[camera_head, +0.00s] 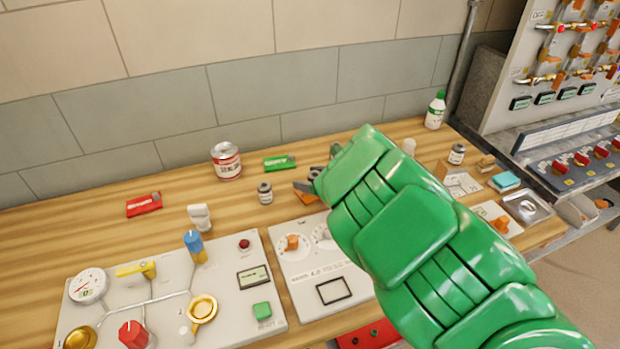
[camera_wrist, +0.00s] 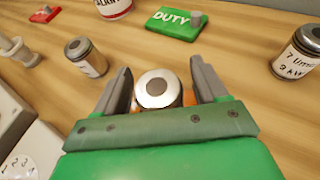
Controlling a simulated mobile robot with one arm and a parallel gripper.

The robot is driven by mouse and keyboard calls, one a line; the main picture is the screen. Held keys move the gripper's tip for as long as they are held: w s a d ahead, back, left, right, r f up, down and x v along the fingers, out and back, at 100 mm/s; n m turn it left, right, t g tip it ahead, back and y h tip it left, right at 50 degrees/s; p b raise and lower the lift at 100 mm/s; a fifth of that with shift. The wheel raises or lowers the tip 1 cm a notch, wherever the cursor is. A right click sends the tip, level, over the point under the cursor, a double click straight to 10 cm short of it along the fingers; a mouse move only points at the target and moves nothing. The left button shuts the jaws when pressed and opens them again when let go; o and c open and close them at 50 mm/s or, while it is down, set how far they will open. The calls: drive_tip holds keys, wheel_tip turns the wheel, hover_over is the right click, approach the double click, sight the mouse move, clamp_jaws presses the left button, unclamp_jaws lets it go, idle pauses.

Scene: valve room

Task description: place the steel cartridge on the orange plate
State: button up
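The steel cartridge (camera_wrist: 158,88) shows end-on in the wrist view as a pale round top with a dark centre, between my gripper's two fingers. My gripper (camera_wrist: 160,75) is open, with a narrow gap on each side of the cartridge. Orange surface, seemingly the orange plate (camera_wrist: 190,98), shows just beside the cartridge; most of it is hidden by my gripper. In the head view, the plate (camera_head: 304,187) peeks out beside my gripper (camera_head: 316,176) on the wooden bench. Whether the cartridge rests on the plate cannot be told.
A labelled jar (camera_head: 265,193) stands left of my gripper, with a larger can (camera_head: 227,161) and a green DUTY box (camera_head: 279,163) behind. Another jar (camera_head: 457,154) stands right. A valve panel (camera_head: 170,300) and a dial panel (camera_head: 325,262) lie in front.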

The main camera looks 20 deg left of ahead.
drive_tip(key=shift+d+r, duration=0.15)
drive_tip(key=v, duration=1.1)
drive_tip(key=shift+s+d+r, duration=0.15)
drive_tip(key=shift+s+d, duration=0.05)
drive_tip(key=shift+d, duration=0.1)
